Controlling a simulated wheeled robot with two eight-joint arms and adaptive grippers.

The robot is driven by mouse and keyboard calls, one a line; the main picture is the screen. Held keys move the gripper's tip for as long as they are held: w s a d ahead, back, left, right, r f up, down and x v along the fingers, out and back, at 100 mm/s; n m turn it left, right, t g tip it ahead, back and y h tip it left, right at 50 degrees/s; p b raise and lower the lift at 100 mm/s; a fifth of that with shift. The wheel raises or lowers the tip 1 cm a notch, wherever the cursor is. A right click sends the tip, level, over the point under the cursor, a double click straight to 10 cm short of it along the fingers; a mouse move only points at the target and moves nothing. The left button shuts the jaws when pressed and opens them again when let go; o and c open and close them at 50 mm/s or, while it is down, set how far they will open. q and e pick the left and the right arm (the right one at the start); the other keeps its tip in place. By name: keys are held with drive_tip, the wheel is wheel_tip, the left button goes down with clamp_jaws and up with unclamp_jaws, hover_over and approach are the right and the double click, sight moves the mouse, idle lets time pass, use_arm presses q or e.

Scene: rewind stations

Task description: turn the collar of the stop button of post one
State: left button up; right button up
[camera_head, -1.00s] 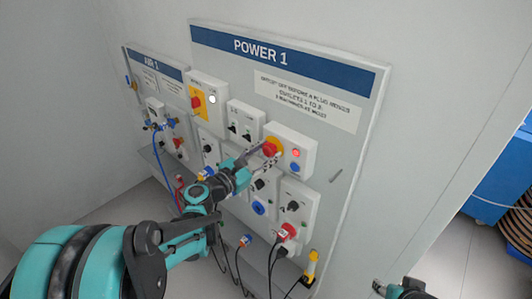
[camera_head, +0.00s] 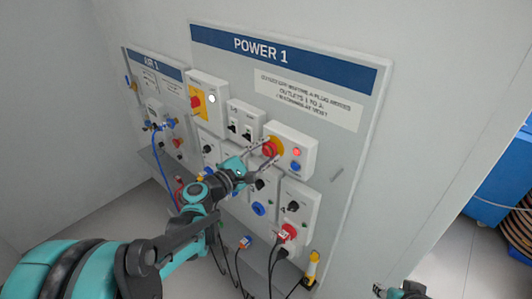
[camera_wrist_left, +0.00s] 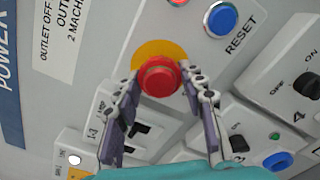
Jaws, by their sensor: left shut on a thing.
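The stop button (camera_head: 270,148) of the POWER 1 board is a red knob on a yellow disc, on a white box at the board's right. It also shows in the left wrist view (camera_wrist_left: 160,76). My left gripper (camera_head: 266,154) has one finger on each side of the red knob. In the left wrist view (camera_wrist_left: 162,80) both fingertips lie against its collar, and I see no clear gap. The front of the red knob faces out between the fingers. Part of my right gripper (camera_head: 384,290) shows at the bottom edge, too small to read.
A lit red lamp (camera_head: 297,152) and a blue RESET button (camera_head: 296,167) sit right of the knob. Switch boxes and outlets lie below and left. A red plug (camera_head: 288,231) with cables hangs lower. The AIR 1 board (camera_head: 150,65) stands further left.

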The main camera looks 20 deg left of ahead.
use_arm(q)
drive_tip(key=shift+m, duration=0.3)
drive_tip(key=o, duration=1.2)
drive_tip(key=v, duration=1.2)
